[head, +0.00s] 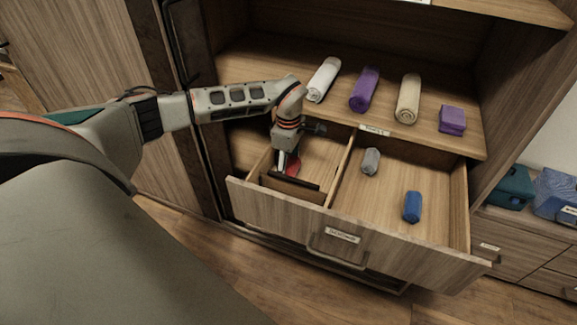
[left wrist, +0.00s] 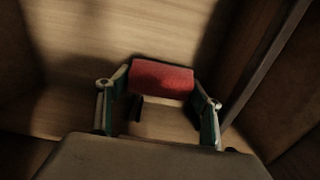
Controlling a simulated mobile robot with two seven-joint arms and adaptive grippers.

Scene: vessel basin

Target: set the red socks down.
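The red socks (left wrist: 162,78) are a rolled bundle between the fingers of my left gripper (left wrist: 162,84). The fingertips meet the two ends of the roll in the left wrist view. In the head view my left gripper (head: 286,165) points down into the left compartment of the open drawer (head: 270,205). Only a bit of the red socks (head: 293,168) shows there beside the fingers. Wood flooring of the compartment lies beneath the roll; whether the roll touches it, I cannot tell. My right gripper is in neither view.
A divider (head: 341,172) splits the drawer. The right compartment holds a grey roll (head: 370,161) and a blue roll (head: 412,207). The shelf above carries white (head: 323,80), purple (head: 364,90) and beige (head: 408,99) rolls and a folded purple cloth (head: 452,120).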

